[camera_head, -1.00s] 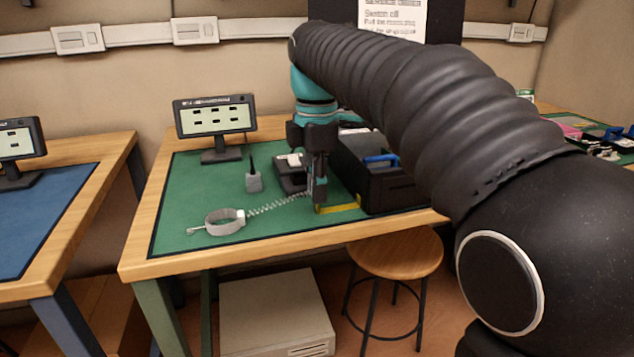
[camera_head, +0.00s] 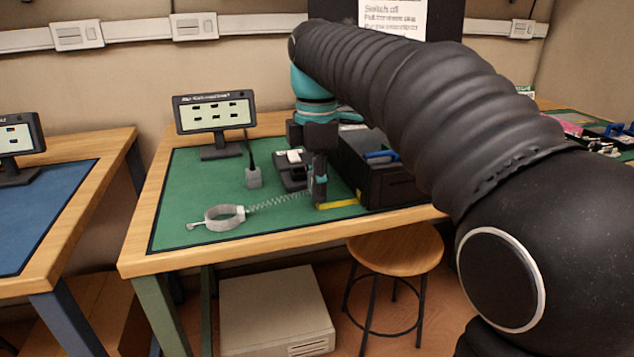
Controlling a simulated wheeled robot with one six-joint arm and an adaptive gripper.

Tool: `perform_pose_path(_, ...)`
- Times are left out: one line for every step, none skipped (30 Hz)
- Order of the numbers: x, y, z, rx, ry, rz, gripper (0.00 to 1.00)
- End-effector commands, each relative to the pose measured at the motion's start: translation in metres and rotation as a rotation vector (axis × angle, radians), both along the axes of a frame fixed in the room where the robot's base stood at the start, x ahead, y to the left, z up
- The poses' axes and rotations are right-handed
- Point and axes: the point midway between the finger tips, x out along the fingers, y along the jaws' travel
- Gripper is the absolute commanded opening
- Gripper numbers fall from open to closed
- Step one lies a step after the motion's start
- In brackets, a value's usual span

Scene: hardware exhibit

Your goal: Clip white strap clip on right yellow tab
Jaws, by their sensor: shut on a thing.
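A white wrist strap (camera_head: 225,219) lies as a loop on the green mat. Its coiled cord (camera_head: 278,202) runs right to my gripper (camera_head: 318,203). My gripper points down at the right part of the mat and is shut on the cord's end. The strap clip is hidden by the fingers. The yellow tab (camera_head: 340,204) lies flat at the mat's front right, before the black case. My gripper is at the tab's left end; I cannot tell whether the clip touches it.
A black case with a blue handle (camera_head: 380,182) stands close right of my gripper. A dark device (camera_head: 292,172) and a grey holder (camera_head: 253,177) are behind to the left. A monitor (camera_head: 213,118) stands at the back.

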Motion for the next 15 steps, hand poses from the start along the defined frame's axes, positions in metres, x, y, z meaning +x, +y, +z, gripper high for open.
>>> perform_pose_path(-0.0001,0.0,-0.001,0.0,0.0,0.0,0.05)
perform_pose_path(-0.0001,0.0,-0.0014,0.0,0.0,0.0,0.05)
perform_pose_path(-0.0001,0.0,-0.0019,0.0,0.0,0.0,0.05)
perform_pose_path(-0.0001,0.0,-0.0023,0.0,0.0,0.0,0.05)
perform_pose_path(-0.0001,0.0,-0.0027,0.0,0.0,0.0,0.05)
perform_pose_path(-0.0001,0.0,-0.0032,0.0,0.0,0.0,0.05)
perform_pose_path(-0.0001,0.0,-0.0036,0.0,0.0,0.0,0.05)
perform_pose_path(-0.0001,0.0,-0.0039,0.0,0.0,0.0,0.05)
perform_pose_path(-0.0001,0.0,-0.0044,0.0,0.0,0.0,0.05)
perform_pose_path(-0.0001,0.0,-0.0048,0.0,0.0,0.0,0.05)
perform_pose_path(-0.0001,0.0,-0.0052,0.0,0.0,0.0,0.05)
perform_pose_path(-0.0001,0.0,-0.0057,0.0,0.0,0.0,0.05)
perform_pose_path(-0.0001,0.0,-0.006,0.0,0.0,0.0,0.05)
perform_pose_path(-0.0001,0.0,-0.0064,0.0,0.0,0.0,0.05)
perform_pose_path(-0.0001,0.0,-0.007,0.0,0.0,0.0,0.05)
